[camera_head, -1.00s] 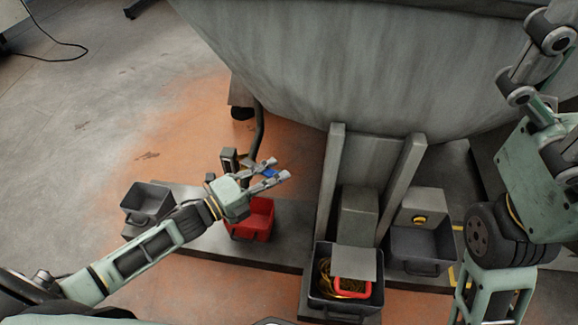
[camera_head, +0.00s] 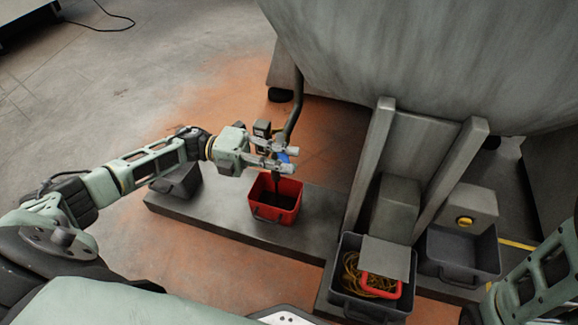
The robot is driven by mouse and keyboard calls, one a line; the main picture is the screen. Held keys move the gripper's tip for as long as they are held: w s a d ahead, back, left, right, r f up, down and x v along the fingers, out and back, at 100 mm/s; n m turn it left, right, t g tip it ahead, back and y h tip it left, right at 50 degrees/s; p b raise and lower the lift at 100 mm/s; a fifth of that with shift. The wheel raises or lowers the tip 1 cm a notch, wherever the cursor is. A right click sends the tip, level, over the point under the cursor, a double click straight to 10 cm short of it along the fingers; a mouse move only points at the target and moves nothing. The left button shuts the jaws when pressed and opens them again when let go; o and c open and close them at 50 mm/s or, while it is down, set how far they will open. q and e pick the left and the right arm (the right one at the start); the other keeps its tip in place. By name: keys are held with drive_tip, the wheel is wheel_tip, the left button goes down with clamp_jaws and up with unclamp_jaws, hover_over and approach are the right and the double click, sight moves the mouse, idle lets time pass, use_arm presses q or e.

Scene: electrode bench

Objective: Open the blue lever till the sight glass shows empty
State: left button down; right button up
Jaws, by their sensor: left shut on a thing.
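The blue lever (camera_head: 283,157) shows as a small blue patch between the fingers of my left gripper (camera_head: 291,160). The gripper is shut on it, and its fingers hide most of the lever. A dark pipe (camera_head: 296,108) comes down from the big grey tank (camera_head: 420,60) to the valve behind the gripper. A small dark boxy part (camera_head: 262,128) stands beside the pipe; I cannot tell whether it is the sight glass or read any level. A red bin (camera_head: 290,187) stands below the gripper. My right gripper is out of view.
Grey posts (camera_head: 452,165) rise at right. A bin (camera_head: 343,303) with yellow cable and another grey bin (camera_head: 455,268) stand near them.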

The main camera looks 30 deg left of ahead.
use_arm(q)
drive_tip(key=shift+a+f+g, duration=0.15)
drive_tip(key=shift+g, duration=0.15)
drive_tip(key=shift+s, duration=0.1)
drive_tip(key=c, duration=1.8)
unclamp_jaws()
drive_tip(key=s+a, duration=0.1)
drive_tip(key=a, duration=1)
drive_tip(key=shift+s+a, duration=0.4)
